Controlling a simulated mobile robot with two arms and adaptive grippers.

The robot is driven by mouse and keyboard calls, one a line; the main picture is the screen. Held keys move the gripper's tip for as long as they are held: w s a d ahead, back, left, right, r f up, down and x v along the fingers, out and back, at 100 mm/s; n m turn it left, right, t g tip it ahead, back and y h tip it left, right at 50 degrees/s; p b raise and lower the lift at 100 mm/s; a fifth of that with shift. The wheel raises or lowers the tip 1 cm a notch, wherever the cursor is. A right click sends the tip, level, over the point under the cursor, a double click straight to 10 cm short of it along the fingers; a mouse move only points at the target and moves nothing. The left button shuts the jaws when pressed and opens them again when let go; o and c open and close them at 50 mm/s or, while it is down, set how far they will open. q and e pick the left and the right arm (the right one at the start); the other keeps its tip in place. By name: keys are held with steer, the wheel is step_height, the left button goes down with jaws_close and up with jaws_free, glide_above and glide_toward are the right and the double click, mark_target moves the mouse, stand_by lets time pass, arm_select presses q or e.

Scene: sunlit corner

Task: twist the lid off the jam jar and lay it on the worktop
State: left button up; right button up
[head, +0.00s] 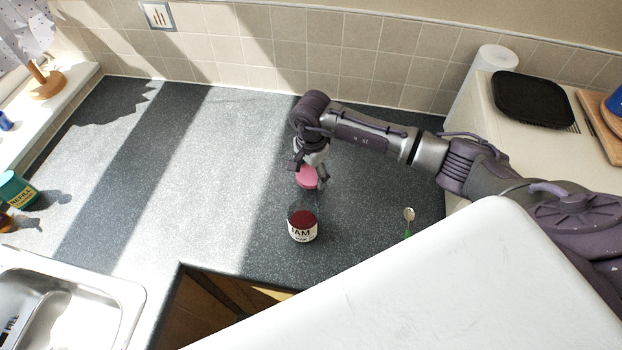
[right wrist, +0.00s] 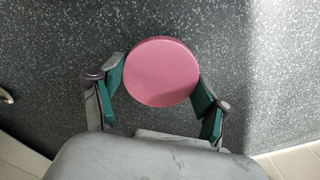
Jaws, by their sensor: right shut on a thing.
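The jam jar (head: 302,228) stands upright on the grey speckled worktop (head: 228,190), open at the top, with dark red jam and a white label reading JAM. The pink round lid (head: 307,177) is off the jar, behind it in the head view. My right gripper (head: 309,176) is shut on the lid. In the right wrist view the lid (right wrist: 161,72) sits between the green finger pads, over the worktop. Its exact height above the worktop is hard to tell. My left gripper is not in view.
A spoon (head: 409,216) with a green handle lies right of the jar. A black tray (head: 532,99) and paper roll (head: 492,62) are at the right. The worktop left of the jar is clear.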

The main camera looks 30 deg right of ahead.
step_height(320, 180, down, 2)
steer(key=shift+f+b, duration=0.1)
steer(key=shift+b, duration=0.2)
steer(key=shift+f, duration=0.2)
steer(key=shift+r, duration=0.1)
steer(key=shift+f, duration=0.2)
steer(key=o, duration=1.3)
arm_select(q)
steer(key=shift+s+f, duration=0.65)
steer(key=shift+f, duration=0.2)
arm_select(e)
steer(key=shift+r, duration=0.1)
